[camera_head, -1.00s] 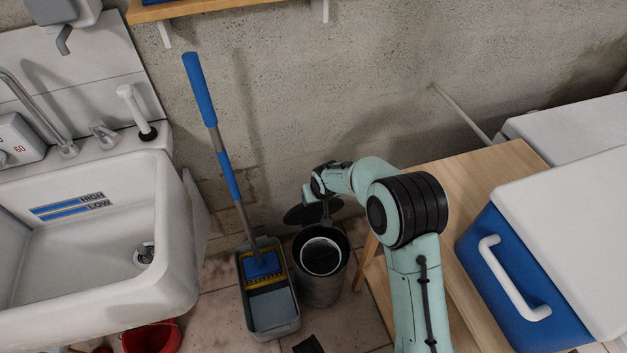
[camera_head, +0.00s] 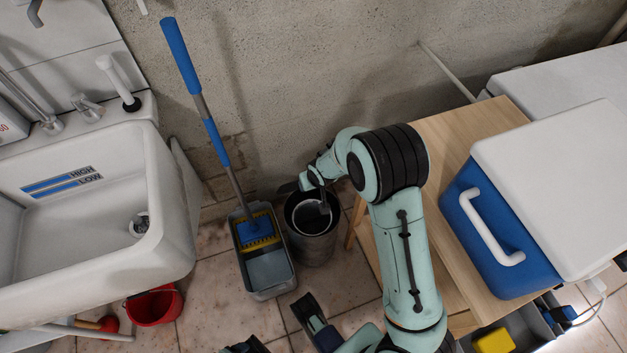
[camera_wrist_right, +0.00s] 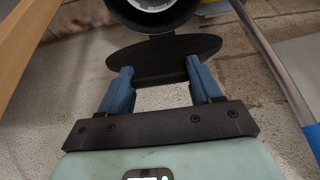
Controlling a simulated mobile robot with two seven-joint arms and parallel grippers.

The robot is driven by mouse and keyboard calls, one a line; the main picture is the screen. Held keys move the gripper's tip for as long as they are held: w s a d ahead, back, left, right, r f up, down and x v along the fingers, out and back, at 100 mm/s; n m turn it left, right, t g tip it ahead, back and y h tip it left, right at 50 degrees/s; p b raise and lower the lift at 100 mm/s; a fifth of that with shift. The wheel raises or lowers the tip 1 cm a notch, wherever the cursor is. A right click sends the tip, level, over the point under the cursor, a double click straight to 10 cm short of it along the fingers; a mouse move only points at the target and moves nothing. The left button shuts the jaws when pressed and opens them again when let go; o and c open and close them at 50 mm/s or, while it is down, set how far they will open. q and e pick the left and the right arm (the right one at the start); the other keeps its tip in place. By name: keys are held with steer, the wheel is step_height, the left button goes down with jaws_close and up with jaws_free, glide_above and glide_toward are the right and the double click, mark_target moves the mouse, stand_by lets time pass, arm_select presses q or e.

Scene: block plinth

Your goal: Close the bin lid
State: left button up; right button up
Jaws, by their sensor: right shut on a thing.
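The grey bin (camera_head: 314,247) stands on the floor against the wall, its mouth uncovered and a pale ring showing inside. Its dark round lid is raised at the back of the mouth; in the head view only a dark edge (camera_head: 288,187) shows past my arm. In the right wrist view the lid (camera_wrist_right: 160,52) is a flat dark disc beside the bin mouth (camera_wrist_right: 150,8). My right gripper (camera_wrist_right: 158,84) is shut on the lid, with a blue finger at each side. My left gripper (camera_head: 278,328) is partly in view at the bottom, its dark fingers apart and empty.
A grey mop bucket (camera_head: 268,272) with a blue-handled mop (camera_head: 206,112) stands left of the bin. A wooden table (camera_head: 455,140) with a blue cooler (camera_head: 500,235) is at right. A white sink (camera_head: 95,240) and red bucket (camera_head: 155,306) are at left.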

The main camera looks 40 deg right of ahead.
steer(key=o, duration=1.5)
steer(key=shift+f, duration=0.15)
steer(key=shift+s+r, duration=0.1)
steer(key=shift+r, duration=0.35)
arm_select(q)
steer(key=s+d+r+g+p, duration=0.1)
steer(key=s+r+g+p, duration=0.1)
steer(key=s+r+p, duration=0.3)
steer(key=shift+d+r+h+p, duration=0.3)
steer(key=shift+d+r+p, duration=0.05)
steer(key=shift+r+p, duration=0.4)
arm_select(e)
steer(key=shift+v, duration=6.3)
